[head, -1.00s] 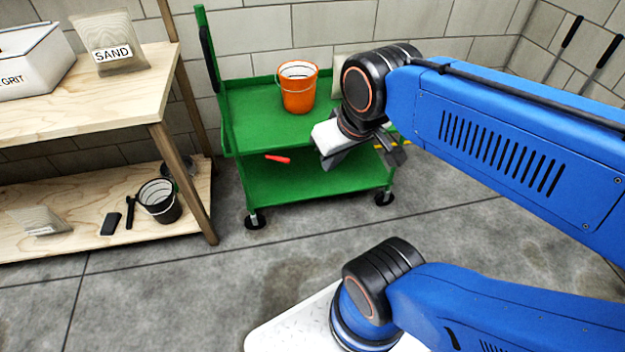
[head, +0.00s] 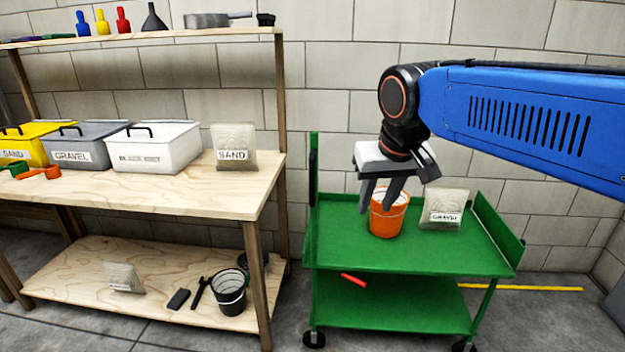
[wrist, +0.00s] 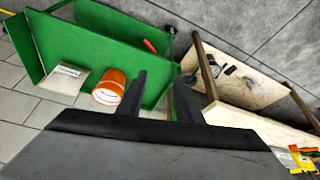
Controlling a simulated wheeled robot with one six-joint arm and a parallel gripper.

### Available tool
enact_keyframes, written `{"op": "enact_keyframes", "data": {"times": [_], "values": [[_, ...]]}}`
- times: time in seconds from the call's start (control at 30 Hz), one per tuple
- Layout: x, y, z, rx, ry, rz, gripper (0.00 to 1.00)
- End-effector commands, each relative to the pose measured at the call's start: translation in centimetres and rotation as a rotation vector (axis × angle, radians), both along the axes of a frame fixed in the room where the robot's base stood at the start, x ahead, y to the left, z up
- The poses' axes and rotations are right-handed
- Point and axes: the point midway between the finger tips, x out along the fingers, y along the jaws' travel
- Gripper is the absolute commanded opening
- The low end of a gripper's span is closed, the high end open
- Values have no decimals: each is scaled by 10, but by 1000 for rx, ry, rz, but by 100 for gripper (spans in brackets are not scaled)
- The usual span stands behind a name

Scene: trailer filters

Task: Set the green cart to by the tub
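The green cart (head: 340,245) stands on the floor against the back wall, right of the wooden bench. It also shows at the upper left of the wrist view (wrist: 115,30). An orange bucket (head: 387,218) and a pale bag (head: 443,210) stand on its top shelf. A red item (head: 354,280) shows at its lower shelf. My gripper (head: 383,192) is in front of or above the orange bucket in the head view. In the wrist view its fingers (wrist: 158,97) are apart with nothing between them. I cannot tell which container is the tub.
On the bench (head: 225,192) stand white (head: 150,147), grey (head: 82,148) and yellow (head: 22,145) lidded bins and a SAND bag (head: 233,147). A black bucket (head: 229,291) stands on its lower shelf. A yellow strip (head: 535,288) lies right of the cart.

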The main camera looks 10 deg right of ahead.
Motion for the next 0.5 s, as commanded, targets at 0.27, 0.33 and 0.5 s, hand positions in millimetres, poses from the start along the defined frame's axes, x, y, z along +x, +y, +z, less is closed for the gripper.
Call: {"op": "enact_keyframes", "data": {"times": [0.27, 0.33, 0.5], "values": [[86, 44, 65, -3, 5, -33, 32], [106, 57, 78, -2, 3, -43, 32], [142, 82, 101, -3, 2, -66, 32]]}}
